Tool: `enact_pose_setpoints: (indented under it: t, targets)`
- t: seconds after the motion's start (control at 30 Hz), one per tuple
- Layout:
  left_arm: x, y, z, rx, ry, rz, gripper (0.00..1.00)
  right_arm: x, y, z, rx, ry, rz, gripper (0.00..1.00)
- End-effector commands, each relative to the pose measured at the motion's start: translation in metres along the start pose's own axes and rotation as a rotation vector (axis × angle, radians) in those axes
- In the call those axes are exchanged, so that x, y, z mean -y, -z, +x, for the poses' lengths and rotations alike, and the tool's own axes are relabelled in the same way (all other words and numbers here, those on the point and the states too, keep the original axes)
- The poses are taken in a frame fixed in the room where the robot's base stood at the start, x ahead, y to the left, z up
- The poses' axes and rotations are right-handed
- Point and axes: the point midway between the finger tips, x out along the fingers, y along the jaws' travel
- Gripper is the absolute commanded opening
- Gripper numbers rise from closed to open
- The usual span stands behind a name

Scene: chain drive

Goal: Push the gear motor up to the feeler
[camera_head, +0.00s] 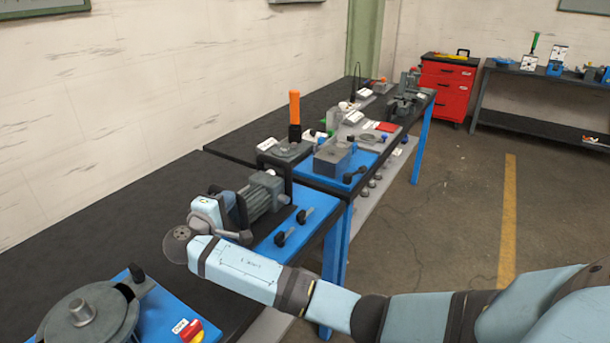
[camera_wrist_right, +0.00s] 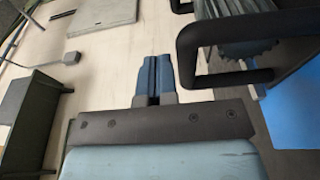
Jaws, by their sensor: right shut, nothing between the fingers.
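The gear motor (camera_head: 264,194), a grey finned body, lies on a blue plate on the near bench. It also shows as a ribbed grey body at the top right of the wrist view (camera_wrist_right: 238,35). My right gripper (camera_head: 236,213) is at the motor's near left end, partly hidden by my wrist. In the wrist view its blue fingertips (camera_wrist_right: 154,72) are together and empty. A black looped bar (camera_wrist_right: 188,50) stands just right of the fingers; I cannot tell if they touch. I cannot pick out the feeler for sure. My left gripper is out of view.
A round grey housing (camera_head: 86,312) is at the lower left. The black bench top (camera_head: 120,230) left of the motor is clear.

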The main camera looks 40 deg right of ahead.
Motion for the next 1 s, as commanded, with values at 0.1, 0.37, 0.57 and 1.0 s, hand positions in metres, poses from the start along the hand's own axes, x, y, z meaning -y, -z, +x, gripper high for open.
enact_pose_setpoints:
  t: [0.1, 0.37, 0.57, 1.0]
  targets:
    - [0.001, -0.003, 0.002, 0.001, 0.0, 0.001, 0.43, -0.015, -0.01, 0.009, 0.003, 0.0, -0.002, 0.0]
    - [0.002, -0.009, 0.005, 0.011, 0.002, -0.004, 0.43, -0.015, -0.057, 0.056, 0.002, -0.001, -0.001, 0.0]
    - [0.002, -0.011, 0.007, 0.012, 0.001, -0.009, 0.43, -0.015, -0.092, 0.091, 0.002, 0.0, -0.002, 0.0]
    - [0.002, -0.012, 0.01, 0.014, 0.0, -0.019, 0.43, -0.016, -0.145, 0.144, -0.001, 0.001, 0.0, 0.0]
